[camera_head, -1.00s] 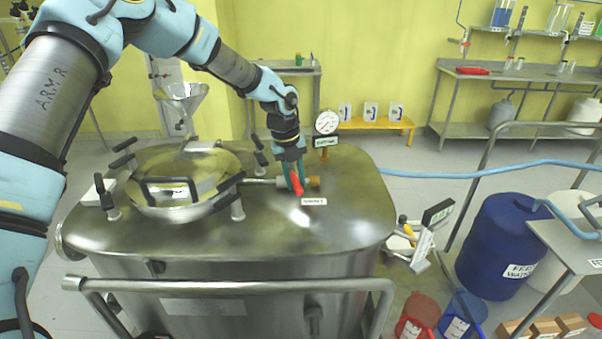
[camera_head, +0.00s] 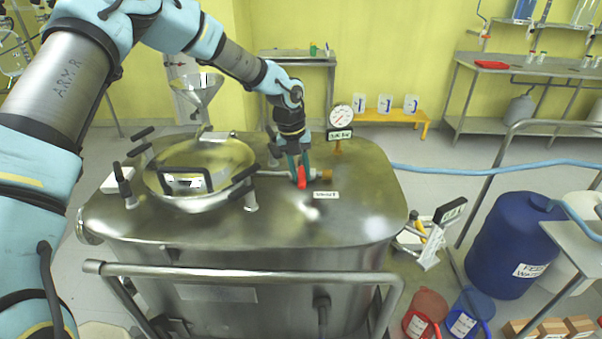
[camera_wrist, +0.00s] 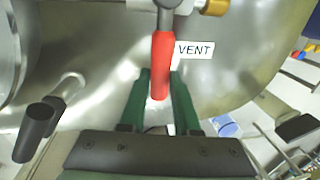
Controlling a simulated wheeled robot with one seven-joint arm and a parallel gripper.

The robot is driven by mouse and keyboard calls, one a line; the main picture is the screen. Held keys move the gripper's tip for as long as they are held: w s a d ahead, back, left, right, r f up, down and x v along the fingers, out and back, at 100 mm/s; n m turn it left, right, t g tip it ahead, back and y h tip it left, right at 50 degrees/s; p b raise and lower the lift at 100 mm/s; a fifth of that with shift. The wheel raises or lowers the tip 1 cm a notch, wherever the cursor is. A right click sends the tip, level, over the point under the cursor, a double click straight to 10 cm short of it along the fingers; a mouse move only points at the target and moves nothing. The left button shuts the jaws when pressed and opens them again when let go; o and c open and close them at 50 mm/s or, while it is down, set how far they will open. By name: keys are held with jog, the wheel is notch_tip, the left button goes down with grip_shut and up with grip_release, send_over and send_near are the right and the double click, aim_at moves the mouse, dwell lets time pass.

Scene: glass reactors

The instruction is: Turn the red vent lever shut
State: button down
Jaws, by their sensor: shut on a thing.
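The red vent lever (camera_wrist: 161,62) sits on a small pipe with a brass end (camera_wrist: 215,7) on top of the steel reactor (camera_head: 330,225). A white VENT label (camera_wrist: 194,50) lies beside it; the label also shows in the head view (camera_head: 325,195). In the wrist view the lever runs from the pipe toward my gripper. My gripper (camera_wrist: 160,76) has its green fingers on either side of the lever's free end and is shut on it. In the head view my gripper (camera_head: 300,180) reaches down over the lever, and the fingers partly hide the valve.
The round manway lid (camera_head: 205,160) with black-handled clamps is left of the valve. A pressure gauge (camera_head: 341,117) stands behind it. A steel rail (camera_head: 240,275) crosses the front. A blue drum (camera_head: 510,245) stands to the right.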

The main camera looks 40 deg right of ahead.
jog(key=c, duration=0.6)
grip_release()
jog(key=shift+c, duration=0.2)
jog(key=shift+r, duration=0.15)
notch_tip(320, 180, up, 10)
jog(key=w+a+b, duration=0.1)
jog(key=b, duration=0.2)
jog(key=shift+a+r, duration=0.2)
jog(key=shift+w, duration=0.1)
jog(key=w+a+n, duration=0.1)
jog(key=a+n, duration=0.2)
jog(key=w+a+n, duration=0.1)
jog(key=a+n, duration=0.2)
jog(key=a, duration=0.1)
jog(key=w+a+f+n, duration=0.1)
jog(key=a+n, duration=0.1)
jog(key=a, duration=0.2)
jog(key=shift+w+a+n+t+y, duration=0.1)
jog(key=shift+w+n+t+y, duration=0.2)
jog(key=shift+n+t+y, duration=0.1)
jog(key=s+a+n+t, duration=0.1)
jog(key=s+a+n, duration=0.1)
jog(key=a+n, duration=1.5)
jog(key=s+a+n+t, duration=0.1)
jog(key=s+a+n, duration=0.2)
jog(key=a+n, duration=1.4)
jog(key=a, duration=0.3)
jog(key=shift+s, duration=0.25)
